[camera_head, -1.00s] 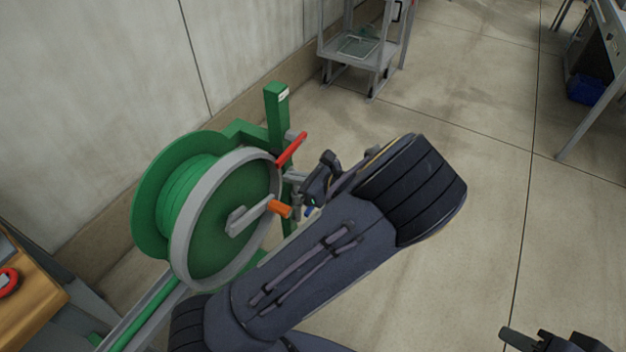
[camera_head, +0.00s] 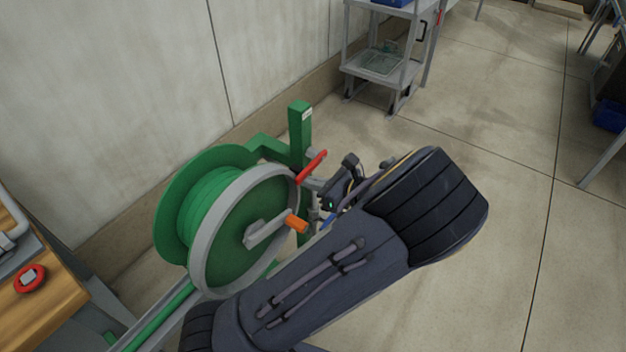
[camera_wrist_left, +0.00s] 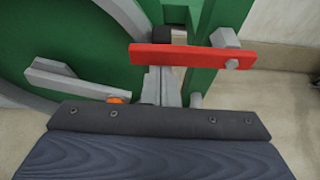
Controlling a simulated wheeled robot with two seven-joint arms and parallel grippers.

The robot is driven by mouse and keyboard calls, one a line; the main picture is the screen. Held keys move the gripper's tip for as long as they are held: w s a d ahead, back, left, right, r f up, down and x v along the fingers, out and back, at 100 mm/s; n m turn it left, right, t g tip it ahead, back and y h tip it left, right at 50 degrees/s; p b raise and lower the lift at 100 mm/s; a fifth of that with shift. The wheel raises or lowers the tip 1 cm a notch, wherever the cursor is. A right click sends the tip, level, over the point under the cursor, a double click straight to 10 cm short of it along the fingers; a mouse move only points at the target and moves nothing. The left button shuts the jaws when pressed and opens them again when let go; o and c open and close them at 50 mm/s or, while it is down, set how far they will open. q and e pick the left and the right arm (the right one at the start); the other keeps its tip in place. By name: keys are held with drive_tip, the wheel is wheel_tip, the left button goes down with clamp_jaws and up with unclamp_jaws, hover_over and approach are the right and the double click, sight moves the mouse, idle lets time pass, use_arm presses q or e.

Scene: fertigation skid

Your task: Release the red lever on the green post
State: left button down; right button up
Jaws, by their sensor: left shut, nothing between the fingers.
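The red lever (camera_head: 311,167) is on the near side of the green post (camera_head: 299,128), slanting up to the right in the head view. In the left wrist view the red lever (camera_wrist_left: 185,56) lies almost level across the green post (camera_wrist_left: 222,18), its right end at a grey bolt. My left gripper (camera_head: 324,190) is just right of and below the lever, fingers shut and empty. In the left wrist view its fingers (camera_wrist_left: 162,86) point toward the lever's underside; I cannot tell whether they touch it. My right gripper is out of view.
A green hose reel (camera_head: 232,225) with a grey rim and orange-handled crank (camera_head: 296,224) stands left of the lever, close to my arm. A wooden bench (camera_head: 45,300) is at lower left, a grey cart (camera_head: 385,65) behind.

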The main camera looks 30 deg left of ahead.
sight(314, 164)
use_arm(q)
drive_tip(key=r+m+g+p, duration=0.1)
drive_tip(key=p, duration=0.3)
drive_tip(key=r+m+g+p, duration=0.1)
drive_tip(key=r+m+p, duration=0.1)
drive_tip(key=p, duration=0.2)
drive_tip(key=r+m+g+p, duration=0.1)
drive_tip(key=r+m+p, duration=0.1)
drive_tip(key=p, duration=0.2)
drive_tip(key=shift+w+y, duration=0.3)
drive_tip(key=shift+w+r+m+p, duration=0.1)
drive_tip(key=shift+r+m+p, duration=0.1)
drive_tip(key=shift+m+p, duration=0.25)
drive_tip(key=shift+w+r+m+g+y+p, duration=0.4)
drive_tip(key=shift+m+g+p, duration=0.1)
drive_tip(key=shift+m, duration=0.35)
drive_tip(key=shift+w+r, duration=0.1)
drive_tip(key=shift+r, duration=0.05)
drive_tip(key=shift+w+d+r+p, duration=0.15)
drive_tip(key=shift+w+r, duration=0.15)
drive_tip(key=shift+w, duration=0.3)
drive_tip(key=shift+w+r+p, duration=0.15)
drive_tip(key=shift+w+r, duration=0.15)
drive_tip(key=shift+w, duration=0.25)
drive_tip(key=shift+w+d+r+p, duration=0.15)
drive_tip(key=shift+w+r, duration=0.15)
drive_tip(key=shift+w, duration=0.3)
drive_tip(key=shift+w+a+r, duration=0.1)
drive_tip(key=shift+w+r, duration=0.1)
drive_tip(key=shift+s, duration=0.1)
